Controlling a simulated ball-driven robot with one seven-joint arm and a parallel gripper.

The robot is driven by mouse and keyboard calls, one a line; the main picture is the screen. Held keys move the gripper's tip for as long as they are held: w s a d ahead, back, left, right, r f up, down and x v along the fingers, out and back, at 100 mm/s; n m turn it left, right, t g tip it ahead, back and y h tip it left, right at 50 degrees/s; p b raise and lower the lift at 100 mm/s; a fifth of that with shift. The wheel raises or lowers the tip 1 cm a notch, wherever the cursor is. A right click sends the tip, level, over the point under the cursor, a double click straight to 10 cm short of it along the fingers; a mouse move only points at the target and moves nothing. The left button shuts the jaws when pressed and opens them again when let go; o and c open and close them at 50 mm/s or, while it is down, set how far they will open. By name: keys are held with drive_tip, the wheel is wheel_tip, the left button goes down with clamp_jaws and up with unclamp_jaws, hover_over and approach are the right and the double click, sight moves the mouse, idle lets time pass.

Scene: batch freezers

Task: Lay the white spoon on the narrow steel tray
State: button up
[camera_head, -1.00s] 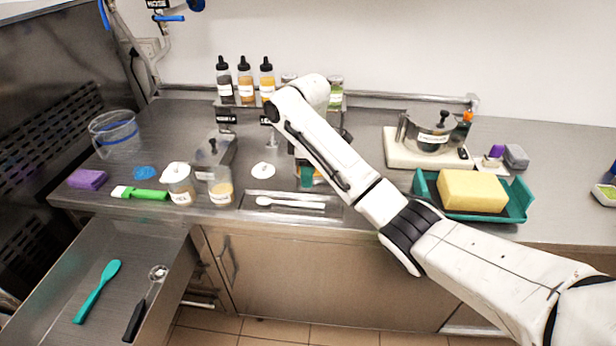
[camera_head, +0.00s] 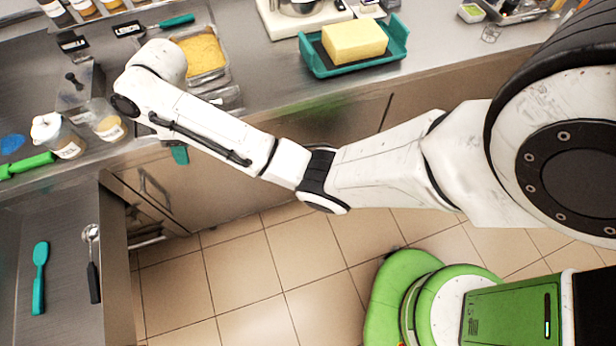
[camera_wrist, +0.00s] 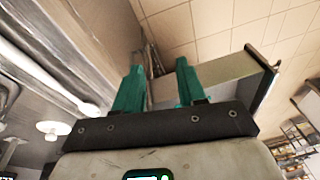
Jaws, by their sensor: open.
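My gripper (camera_wrist: 159,66) shows two teal fingers spread apart with nothing between them in the wrist view. In the head view only a teal fingertip (camera_head: 179,154) shows below my arm's end, by the counter's front edge. The white spoon (camera_wrist: 55,82) lies at the left of the wrist view, beside my left finger and apart from it, its bowl end nearest. What looks like the right end of the narrow steel tray (camera_head: 229,96) shows behind my arm; the rest is hidden. I cannot tell how the spoon sits on it.
A yellow-filled steel pan (camera_head: 203,54) stands behind my arm. A teal tray (camera_head: 385,65) with a yellow block (camera_head: 354,40) is right of it. Labelled jars (camera_head: 68,148) stand left. A low drawer holds a teal spatula (camera_head: 40,275) and a black-handled scoop (camera_head: 92,262).

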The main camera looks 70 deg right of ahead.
drive_tip(key=s+a+f+m, duration=0.2)
drive_tip(key=s+a+f, duration=0.15)
drive_tip(key=s, duration=0.35)
drive_tip(key=s+a+f+m, duration=0.1)
drive_tip(key=s+a+f, duration=0.25)
drive_tip(key=s, duration=0.35)
drive_tip(key=s+d+m+h, duration=0.1)
drive_tip(key=s+d, duration=0.1)
drive_tip(key=s, duration=0.6)
drive_tip(key=s+d+m+h, duration=0.1)
drive_tip(key=s+d+m, duration=0.1)
drive_tip(key=s, duration=0.6)
drive_tip(key=shift+s+d+f+m, duration=0.2)
drive_tip(key=shift+d+m, duration=0.1)
drive_tip(key=shift+d, duration=0.5)
drive_tip(key=shift+a, duration=0.15)
